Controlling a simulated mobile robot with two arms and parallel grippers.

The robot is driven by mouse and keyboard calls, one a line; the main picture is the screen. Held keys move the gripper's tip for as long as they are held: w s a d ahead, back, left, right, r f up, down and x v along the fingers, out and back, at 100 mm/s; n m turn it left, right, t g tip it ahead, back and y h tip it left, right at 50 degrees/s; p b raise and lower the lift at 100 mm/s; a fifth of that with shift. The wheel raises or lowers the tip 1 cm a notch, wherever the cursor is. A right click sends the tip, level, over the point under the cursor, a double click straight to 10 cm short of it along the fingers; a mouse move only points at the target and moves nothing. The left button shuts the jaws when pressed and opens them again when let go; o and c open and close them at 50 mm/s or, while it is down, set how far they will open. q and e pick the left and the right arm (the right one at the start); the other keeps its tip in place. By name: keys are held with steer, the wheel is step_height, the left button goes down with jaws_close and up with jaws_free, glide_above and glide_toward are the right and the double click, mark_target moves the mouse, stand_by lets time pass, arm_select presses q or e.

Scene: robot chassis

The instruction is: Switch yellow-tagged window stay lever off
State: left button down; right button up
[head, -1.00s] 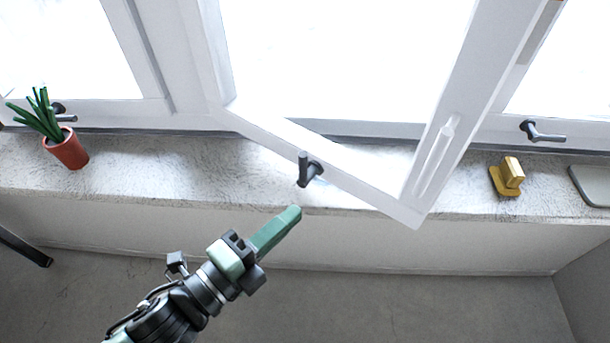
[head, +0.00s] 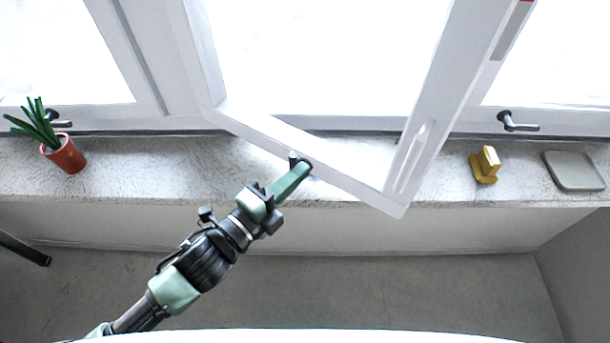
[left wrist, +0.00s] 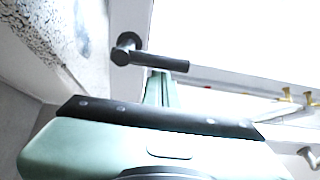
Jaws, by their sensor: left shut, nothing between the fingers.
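The middle window sash (head: 345,178) stands open, tilted out over the sill. A dark lever handle (head: 292,158) sits on its lower rail; in the left wrist view the lever (left wrist: 150,60) lies sideways from a round base. My left gripper (head: 304,166) is shut and empty, its green fingertips beside this lever and partly covering it. In the left wrist view the gripper (left wrist: 160,78) points at the lever from below; contact cannot be told. Small yellow parts (left wrist: 285,95) show at the right there, unclear. I see no yellow tag on any lever. My right gripper is not in view.
Other dark handles are on the left window (head: 58,122) and right window (head: 517,124). A potted plant (head: 65,156) stands on the sill at left. A yellow block-shaped object (head: 485,166) and a grey tray (head: 574,188) lie at right.

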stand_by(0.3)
arm_select(q)
steer(key=shift+w+a+r+n, duration=0.1)
steer(key=shift+w+a+n, duration=0.15)
steer(key=shift+n, duration=0.45)
steer(key=n, duration=0.1)
steer(key=a+n, duration=0.1)
steer(key=w+n, duration=0.1)
steer(key=n, duration=0.1)
steer(key=shift+a+r+t, duration=0.1)
steer(key=shift+a+t, duration=0.2)
steer(key=a+f+n, duration=0.1)
steer(key=n, duration=0.4)
steer(key=w+a+f+n+t, duration=0.1)
steer(key=n, duration=0.3)
steer(key=w+a+f+n+t+y, duration=0.1)
steer(key=a+n, duration=0.1)
steer(key=n, duration=0.3)
steer(key=shift+w+f+n, duration=0.15)
steer(key=shift+f+n, duration=0.1)
steer(key=shift+n, duration=0.05)
steer(key=shift+f, duration=0.1)
